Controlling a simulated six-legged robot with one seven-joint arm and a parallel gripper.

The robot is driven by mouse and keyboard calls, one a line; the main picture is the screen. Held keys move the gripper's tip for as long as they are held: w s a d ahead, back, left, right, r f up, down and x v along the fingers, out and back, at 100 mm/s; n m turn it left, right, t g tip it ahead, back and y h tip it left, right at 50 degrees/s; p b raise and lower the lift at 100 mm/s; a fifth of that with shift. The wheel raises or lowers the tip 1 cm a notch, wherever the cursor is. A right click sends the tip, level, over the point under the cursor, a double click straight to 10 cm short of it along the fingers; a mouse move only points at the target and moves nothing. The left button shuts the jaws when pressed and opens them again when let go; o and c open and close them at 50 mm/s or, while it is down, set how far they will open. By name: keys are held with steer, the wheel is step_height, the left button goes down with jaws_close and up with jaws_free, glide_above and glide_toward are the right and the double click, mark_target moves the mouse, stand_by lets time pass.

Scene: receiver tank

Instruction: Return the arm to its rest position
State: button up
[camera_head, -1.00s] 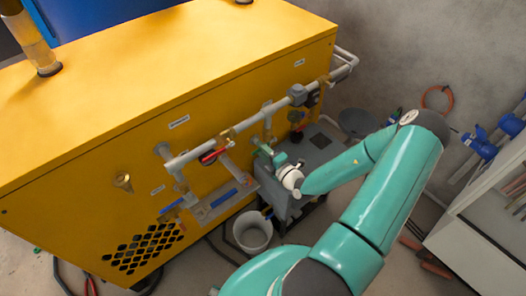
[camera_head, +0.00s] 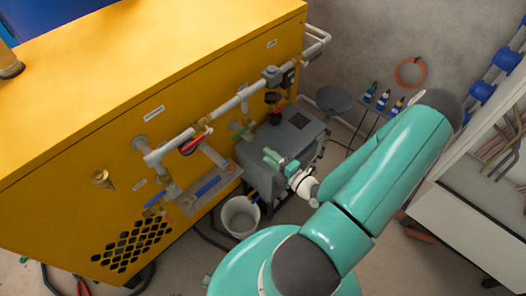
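My teal arm reaches up from the bottom middle, bends at a dark elbow at the upper right, and folds back toward the middle. My gripper (camera_head: 277,160) is at the end past a white wrist joint, in front of the grey box beside the yellow tank housing. It is small and seen from behind, so its fingers cannot be made out clearly. I see nothing held in it. It appears apart from the pipes and valves.
The yellow housing (camera_head: 120,85) fills the left, with a white pipe (camera_head: 205,131) and red-handled valve (camera_head: 196,142). A grey box (camera_head: 290,135), white bucket (camera_head: 240,215) and stool (camera_head: 334,99) stand beside it. Bottles (camera_head: 383,99) and a white cabinet (camera_head: 465,225) are at right.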

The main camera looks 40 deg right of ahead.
stand_by(0.6)
steer(key=s+a+r+n+g+y, duration=0.1)
steer(key=a+r+n+g+y, duration=0.5)
steer(key=n, duration=0.9)
steer(key=s+a+r+n+g+y, duration=0.1)
steer(key=a+r+n+g+y, duration=0.1)
steer(key=a+r+n+g, duration=1)
steer(key=s+a+r+n+t+h, duration=0.1)
steer(key=s+r+n+t+h, duration=0.1)
steer(key=r+n+h, duration=0.3)
steer(key=s+a+r+n+t+h, duration=0.1)
steer(key=s+r+n+t+h, duration=0.2)
steer(key=r+n, duration=0.7)
steer(key=n+h, duration=0.2)
steer(key=n, duration=0.8)
steer(key=shift+a+r+n+t+h, duration=0.15)
steer(key=shift+r+n+t+h, duration=0.15)
steer(key=shift+r+t, duration=0.1)
steer(key=shift+f, duration=0.15)
